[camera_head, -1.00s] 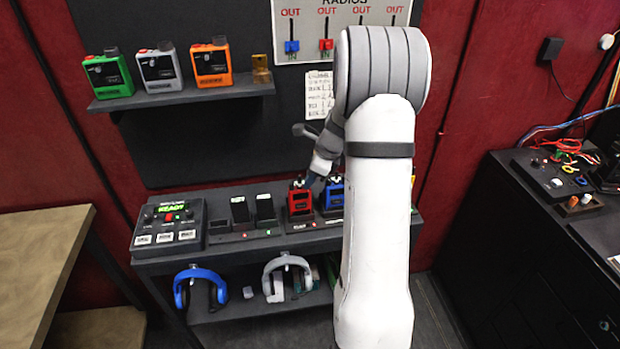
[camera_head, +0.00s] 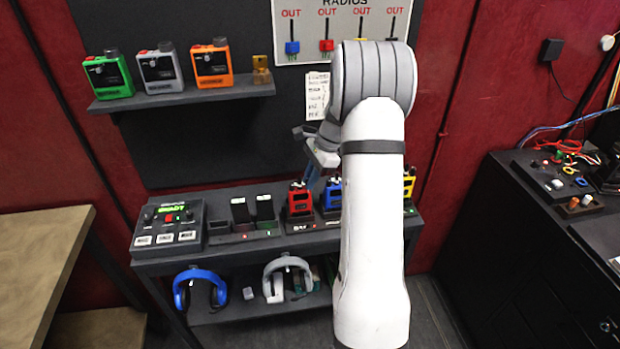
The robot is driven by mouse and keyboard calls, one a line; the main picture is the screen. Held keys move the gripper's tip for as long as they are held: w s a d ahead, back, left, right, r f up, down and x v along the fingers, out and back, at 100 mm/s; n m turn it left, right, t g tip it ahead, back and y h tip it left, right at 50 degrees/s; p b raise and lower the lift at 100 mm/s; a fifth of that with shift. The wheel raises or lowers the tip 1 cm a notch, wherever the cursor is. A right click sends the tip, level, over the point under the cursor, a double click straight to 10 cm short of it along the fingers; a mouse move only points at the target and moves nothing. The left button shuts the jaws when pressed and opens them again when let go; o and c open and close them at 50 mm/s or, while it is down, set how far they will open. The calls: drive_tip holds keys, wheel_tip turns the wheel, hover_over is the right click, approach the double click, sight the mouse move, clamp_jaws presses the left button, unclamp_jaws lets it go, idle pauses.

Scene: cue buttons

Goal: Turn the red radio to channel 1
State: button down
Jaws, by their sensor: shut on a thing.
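The red radio (camera_head: 299,203) stands upright in the dock row on the dark table, left of the blue radio (camera_head: 332,196). My gripper (camera_head: 309,181) reaches down from above to the top right of the red radio. It is shut at the radio's top, where the small knob and antenna are. The fingertips are small and partly overlap the radio, so which part they grip is hard to tell. The channel marking is too small to read.
A console (camera_head: 168,222) with a green display stands left of the docks. Two handsets (camera_head: 252,212) sit between. A yellow radio (camera_head: 408,186) shows right of my arm. Headphones (camera_head: 200,290) hang below.

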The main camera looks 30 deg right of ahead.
idle(0.3)
drive_tip(key=c, duration=1.4)
unclamp_jaws()
drive_tip(key=b+v, duration=0.1)
drive_tip(key=v, duration=0.6)
drive_tip(key=shift+d+r, duration=0.2)
drive_tip(key=shift+r, duration=0.2)
drive_tip(key=shift+w, duration=0.1)
